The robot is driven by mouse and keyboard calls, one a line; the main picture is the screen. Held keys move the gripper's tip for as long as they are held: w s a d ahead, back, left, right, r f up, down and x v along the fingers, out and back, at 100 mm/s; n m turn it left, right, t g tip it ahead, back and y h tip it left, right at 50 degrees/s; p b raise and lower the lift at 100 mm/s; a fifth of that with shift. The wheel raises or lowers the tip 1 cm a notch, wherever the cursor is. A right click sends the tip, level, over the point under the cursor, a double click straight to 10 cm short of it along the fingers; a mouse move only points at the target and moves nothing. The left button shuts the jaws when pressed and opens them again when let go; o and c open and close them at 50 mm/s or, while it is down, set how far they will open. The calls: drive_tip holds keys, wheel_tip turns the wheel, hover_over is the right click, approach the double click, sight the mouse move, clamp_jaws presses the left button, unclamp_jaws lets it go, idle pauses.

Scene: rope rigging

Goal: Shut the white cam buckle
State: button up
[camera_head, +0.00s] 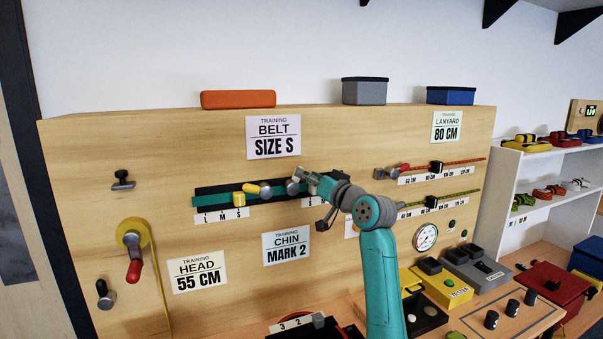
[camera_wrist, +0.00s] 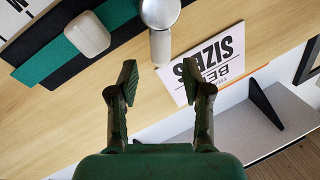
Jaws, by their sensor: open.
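The white cam buckle shows in the wrist view as a silver-white round pivot with a pale lever (camera_wrist: 160,45) sticking out from the strap, toward the BELT sign. A white block (camera_wrist: 86,33) sits beside it on the teal strap (camera_wrist: 40,70). In the head view the buckle's pivot (camera_head: 292,187) shows just left of my gripper; my arm hides the part to the right. My gripper (camera_wrist: 159,72) is open. The lever's end lies ahead of the gap between its fingertips, and nothing is held. It also shows in the head view (camera_head: 308,180).
A yellow buckle (camera_head: 240,198) sits left on the same strap. The BELT SIZE S sign (camera_head: 273,137) is above it, and the CHIN sign (camera_head: 286,248) below. The board's left side has a yellow reel (camera_head: 133,232).

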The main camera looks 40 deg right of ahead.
drive_tip(key=s, duration=0.7)
drive_tip(key=shift+s+a+f, duration=0.15)
drive_tip(key=shift+a+f, duration=0.05)
drive_tip(key=shift+f, duration=0.15)
drive_tip(key=shift+d, duration=0.1)
